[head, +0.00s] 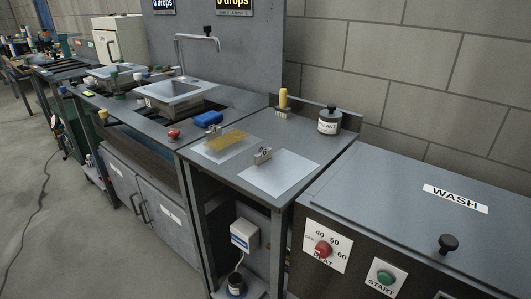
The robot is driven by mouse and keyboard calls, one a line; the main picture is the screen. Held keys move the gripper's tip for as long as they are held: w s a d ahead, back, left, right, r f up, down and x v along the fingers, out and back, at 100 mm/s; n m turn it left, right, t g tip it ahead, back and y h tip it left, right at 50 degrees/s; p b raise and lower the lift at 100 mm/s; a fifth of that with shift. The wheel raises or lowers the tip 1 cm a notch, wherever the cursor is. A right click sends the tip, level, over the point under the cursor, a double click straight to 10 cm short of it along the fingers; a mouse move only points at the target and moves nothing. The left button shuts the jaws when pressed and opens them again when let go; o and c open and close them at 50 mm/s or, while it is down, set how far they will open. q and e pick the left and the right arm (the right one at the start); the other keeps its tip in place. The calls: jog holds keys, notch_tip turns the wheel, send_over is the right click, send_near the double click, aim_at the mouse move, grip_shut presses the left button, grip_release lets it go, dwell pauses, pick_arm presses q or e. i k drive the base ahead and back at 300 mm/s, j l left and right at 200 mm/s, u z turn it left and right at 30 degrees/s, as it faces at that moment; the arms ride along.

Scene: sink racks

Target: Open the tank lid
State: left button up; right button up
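The tank at the right has a flat grey lid (400,207) with a white label reading WASH (455,198). A black round knob (448,243) stands on the lid near its front edge. The lid lies flat and looks shut on the dark tank body (339,271). The right part of the tank is cut off by the picture edge. Neither of my grippers shows in the head view.
The tank front carries a red heat dial (323,249) and a green start button (386,277). A grey table (228,174) left of it holds a labelled jar (329,122), a yellow-handled brush (283,99) and flat sheets. A sink (173,92) stands further left. Floor at left is mostly clear.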

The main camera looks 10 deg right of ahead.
aim_at(479, 231)
jog(key=z, duration=1.4)
